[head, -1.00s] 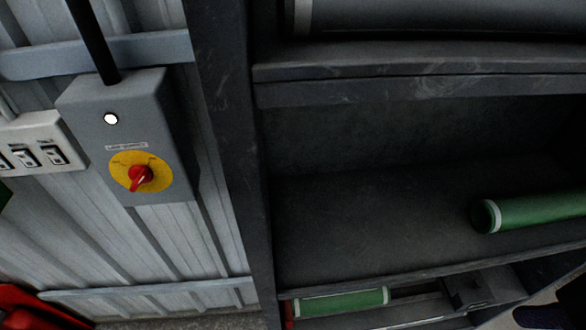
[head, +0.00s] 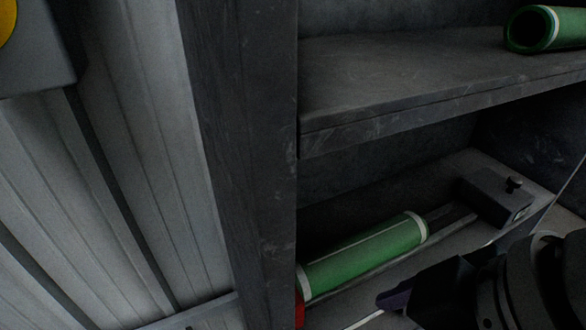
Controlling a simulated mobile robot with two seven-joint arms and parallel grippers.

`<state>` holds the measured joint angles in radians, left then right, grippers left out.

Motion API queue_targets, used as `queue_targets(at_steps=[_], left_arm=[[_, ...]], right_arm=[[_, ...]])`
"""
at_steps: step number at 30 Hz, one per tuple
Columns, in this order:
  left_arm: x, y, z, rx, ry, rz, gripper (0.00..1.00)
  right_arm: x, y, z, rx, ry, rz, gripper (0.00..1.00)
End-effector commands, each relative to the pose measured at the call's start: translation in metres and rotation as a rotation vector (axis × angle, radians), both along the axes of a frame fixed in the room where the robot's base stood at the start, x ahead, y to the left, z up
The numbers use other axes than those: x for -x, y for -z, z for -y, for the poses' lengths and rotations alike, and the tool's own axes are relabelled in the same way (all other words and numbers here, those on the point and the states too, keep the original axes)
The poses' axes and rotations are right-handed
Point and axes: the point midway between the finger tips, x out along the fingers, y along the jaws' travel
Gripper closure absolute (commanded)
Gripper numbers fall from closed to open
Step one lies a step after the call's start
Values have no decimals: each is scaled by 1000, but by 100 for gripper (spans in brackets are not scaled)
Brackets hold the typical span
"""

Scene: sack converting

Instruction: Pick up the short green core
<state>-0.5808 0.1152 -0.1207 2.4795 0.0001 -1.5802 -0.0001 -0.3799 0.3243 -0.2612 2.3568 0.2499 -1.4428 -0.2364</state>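A green core (head: 365,254) with white end bands lies on its side on the lower shelf (head: 345,306). Its left end is at the dark upright. A second green core (head: 568,24) lies on the shelf above, its hollow end facing me; the right edge of the head view cuts it off, so I cannot compare the two lengths. My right gripper (head: 394,300) comes in from the lower right, in front of and below the right end of the lower core, apart from it in the picture. Its fingers are dark and I cannot see whether they are open. My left gripper is out of view.
A grey block with a dark knob (head: 492,198) sits right of the lower core on the lower shelf. The upper shelf board (head: 400,100) hangs above the core. A dark upright (head: 245,150) and a corrugated wall (head: 110,200) close off the left. A red part (head: 299,308) shows beside the upright.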

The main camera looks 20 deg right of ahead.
Motion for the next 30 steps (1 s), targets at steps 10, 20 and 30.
queue_targets(at_steps=[10,20,30], left_arm=[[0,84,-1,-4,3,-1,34],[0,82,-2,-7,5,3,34],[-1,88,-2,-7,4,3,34]], right_arm=[[-70,81,38,157,-888,189,0],[-120,41,142,288,-937,280,0],[-137,77,129,288,-938,286,0]])
